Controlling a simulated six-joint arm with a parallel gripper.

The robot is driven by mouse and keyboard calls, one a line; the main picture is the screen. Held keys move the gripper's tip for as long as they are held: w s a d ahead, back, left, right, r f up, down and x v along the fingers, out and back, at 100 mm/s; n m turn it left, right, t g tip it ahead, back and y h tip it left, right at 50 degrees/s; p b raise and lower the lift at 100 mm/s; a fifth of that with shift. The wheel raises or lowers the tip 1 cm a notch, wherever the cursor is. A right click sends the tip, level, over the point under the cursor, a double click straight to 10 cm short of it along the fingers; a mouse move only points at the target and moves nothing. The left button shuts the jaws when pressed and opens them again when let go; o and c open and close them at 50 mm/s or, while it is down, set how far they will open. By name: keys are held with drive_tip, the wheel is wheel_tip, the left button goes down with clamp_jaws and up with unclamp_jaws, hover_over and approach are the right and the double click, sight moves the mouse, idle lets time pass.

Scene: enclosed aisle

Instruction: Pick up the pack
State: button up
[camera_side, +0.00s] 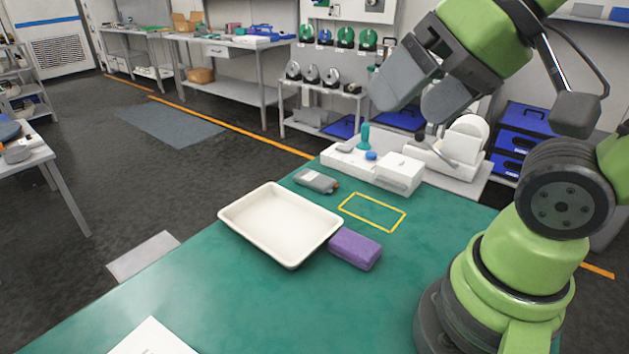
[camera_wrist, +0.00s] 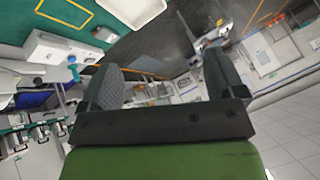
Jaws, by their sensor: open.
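A purple block-shaped pack (camera_side: 355,249) lies on the green table, close against the right corner of a cream tray (camera_side: 237,219). A smaller grey pack-like item (camera_side: 316,181) with an orange end lies behind the tray; I cannot tell which of the two is the pack. The tray is empty. My gripper (camera_side: 412,98) is open and empty, high above the back of the table and well away from both items. Its two fingers also show in the wrist view (camera_wrist: 163,65), with nothing between them.
A yellow outline (camera_side: 373,212) on the table is empty. A white fixture (camera_side: 398,174) with teal and blue parts stands at the back edge. A white sheet (camera_side: 152,338) lies at the front. The table's front middle is clear.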

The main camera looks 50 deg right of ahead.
drive_tip(key=n+g+h, duration=0.2)
drive_tip(key=n+g, duration=0.2)
drive_tip(key=g, duration=0.3)
hover_over(330, 184)
wheel_tip(330, 184, down, 21)
drive_tip(key=f, duration=0.4)
drive_tip(key=shift+s+f, duration=0.2)
drive_tip(key=shift+s, duration=0.05)
drive_tip(key=f, duration=0.5)
drive_tip(key=shift+w+d+f, duration=0.1)
drive_tip(key=shift+w+f, duration=0.15)
drive_tip(key=shift+f, duration=0.1)
